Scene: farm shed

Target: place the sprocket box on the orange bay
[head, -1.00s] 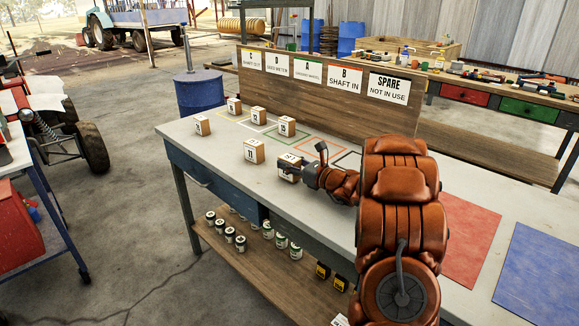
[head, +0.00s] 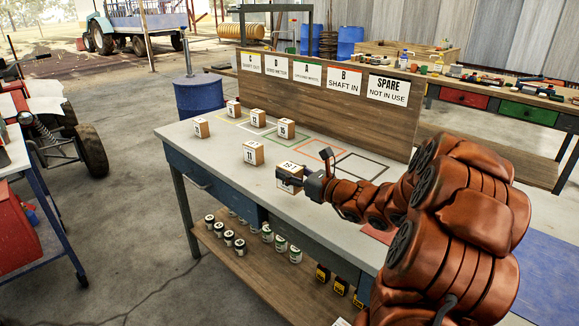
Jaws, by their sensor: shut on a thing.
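A small cardboard box with a white label (head: 288,168), marked with a number that looks like 19, is held in my gripper (head: 289,182) near the front of the workbench. The dark fingers cover part of its front; I cannot tell whether its bottom is clear of the bench. The orange bay (head: 305,152) is an orange outline on the bench top, behind and to the right of the held box, and looks empty. No label that I can read says which box is the sprocket box.
Box 11 (head: 253,152) stands to the left of my gripper. Box 15 (head: 286,129) and several similar boxes stand farther back left. A black-outlined bay (head: 362,166) lies right of the orange one, empty. A wooden sign board (head: 330,115) rises behind the bays.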

